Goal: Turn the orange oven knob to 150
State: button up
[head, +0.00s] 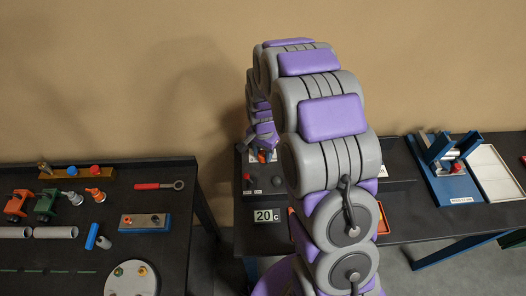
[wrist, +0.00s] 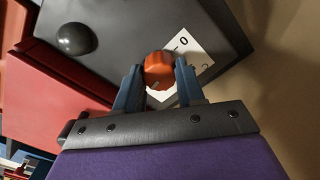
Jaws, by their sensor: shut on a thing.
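The orange oven knob (wrist: 158,69) sits on the dark grey oven panel (wrist: 190,18) in the wrist view. A white dial plate (wrist: 181,42) with a "0" mark shows behind it; the other marks are partly hidden and I cannot read the set value. My gripper (wrist: 158,82) has its two blue fingers on either side of the knob, shut on it. In the head view my arm hides most of the oven area, and only a bit of orange (head: 262,157) shows near the gripper end.
In the wrist view a black dome-shaped knob (wrist: 76,38) stands on the panel, beside a red surface (wrist: 45,75). A blue press (head: 445,170) and white tray (head: 492,172) are further right. The left table (head: 105,220) holds tools and parts.

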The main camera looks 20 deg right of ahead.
aim_at(262, 153)
jog(key=shift+m, duration=1)
jog(key=o, duration=1)
jog(key=shift+o, duration=0.2)
jog(key=shift+r, duration=0.1)
notch_tip(262, 153, up, 17)
jog(key=p, duration=0.1)
jog(key=shift+w+a, duration=0.1)
